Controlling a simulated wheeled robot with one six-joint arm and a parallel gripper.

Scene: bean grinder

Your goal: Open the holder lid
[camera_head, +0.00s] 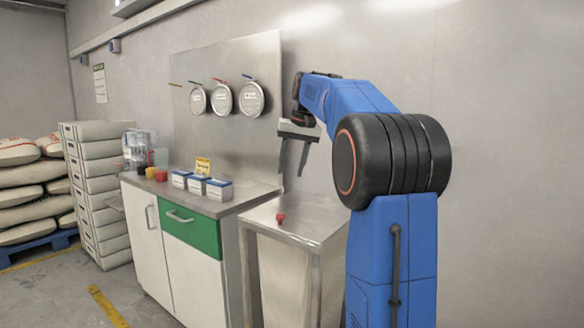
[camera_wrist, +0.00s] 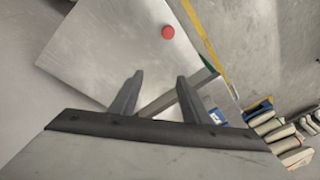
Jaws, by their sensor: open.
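The holder is a metal bin (camera_head: 262,238) standing right of the counter. Its flat metal lid (camera_head: 312,221) lies level on top and looks shut. A red knob (camera_head: 281,218) sits near the lid's front left edge. In the wrist view the lid (camera_wrist: 105,45) fills the upper left, with the red knob (camera_wrist: 168,32) near its edge. My gripper (camera_head: 292,172) is open and empty, pointing down above the back part of the lid, apart from the knob. Its two fingers (camera_wrist: 158,85) are spread in the wrist view, and the knob is beyond their tips.
The counter (camera_head: 240,202) beside the bin carries small boxes (camera_head: 198,184), coloured cups (camera_head: 161,175) and a grinder-like machine (camera_head: 136,150). A metal panel with round dials (camera_head: 222,99) is on the wall behind. Stacked crates (camera_head: 98,190) and sacks (camera_head: 30,177) stand far left.

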